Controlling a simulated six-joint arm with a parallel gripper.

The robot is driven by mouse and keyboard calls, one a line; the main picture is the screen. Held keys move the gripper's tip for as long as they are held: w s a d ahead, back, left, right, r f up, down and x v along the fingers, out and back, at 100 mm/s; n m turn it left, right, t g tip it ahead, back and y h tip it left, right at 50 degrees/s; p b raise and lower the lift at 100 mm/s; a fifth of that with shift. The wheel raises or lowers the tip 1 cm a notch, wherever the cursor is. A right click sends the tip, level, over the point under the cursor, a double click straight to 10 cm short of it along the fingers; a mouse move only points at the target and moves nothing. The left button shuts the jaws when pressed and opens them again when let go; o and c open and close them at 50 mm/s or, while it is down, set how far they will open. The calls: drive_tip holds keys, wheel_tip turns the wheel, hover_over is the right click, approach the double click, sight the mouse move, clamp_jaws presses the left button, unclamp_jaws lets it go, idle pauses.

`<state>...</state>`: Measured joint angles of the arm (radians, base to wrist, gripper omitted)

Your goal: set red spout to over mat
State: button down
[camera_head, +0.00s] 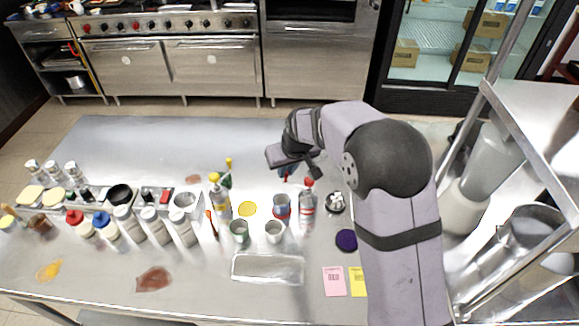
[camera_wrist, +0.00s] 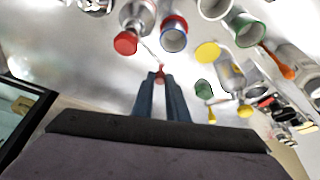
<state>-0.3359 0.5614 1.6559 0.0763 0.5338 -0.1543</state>
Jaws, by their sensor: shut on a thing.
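My gripper (camera_wrist: 160,82) is shut on a small red piece (camera_wrist: 160,73), which I take as the red spout. A thin pale line runs from it towards a silver bottle with a red cap (camera_wrist: 126,42); I cannot tell if they are joined. In the head view my gripper (camera_head: 288,171) is over the steel table, behind the red-capped bottle (camera_head: 308,198), and mostly hides the spout. No thing is clearly the mat. A purple disc (camera_head: 346,240) lies front right and a yellow disc (camera_head: 247,209) lies left of the cups.
Several cups, one a grey cup (camera_head: 274,231), stand near the middle. A yellow-capped bottle (camera_head: 220,205) stands left of them. A shallow steel tray (camera_head: 268,268) lies in front. Pink (camera_head: 334,281) and yellow cards lie front right. The back left of the table is clear.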

drive_tip(key=shift+s+a+n+g+y+b, duration=0.1)
drive_tip(key=shift+s+n+g+y+b, duration=0.2)
drive_tip(key=shift+s+n+b, duration=0.5)
drive_tip(key=shift+s+a+n+g+y+b, duration=0.1)
drive_tip(key=shift+s+n+y+b, duration=0.3)
drive_tip(key=shift+n+b, duration=0.7)
drive_tip(key=c, duration=1.7)
unclamp_jaws()
drive_tip(key=shift+d, duration=0.1)
drive_tip(key=shift+c, duration=0.2)
drive_tip(key=b+v, duration=0.2)
drive_tip(key=v, duration=0.5)
drive_tip(key=shift+r, duration=0.2)
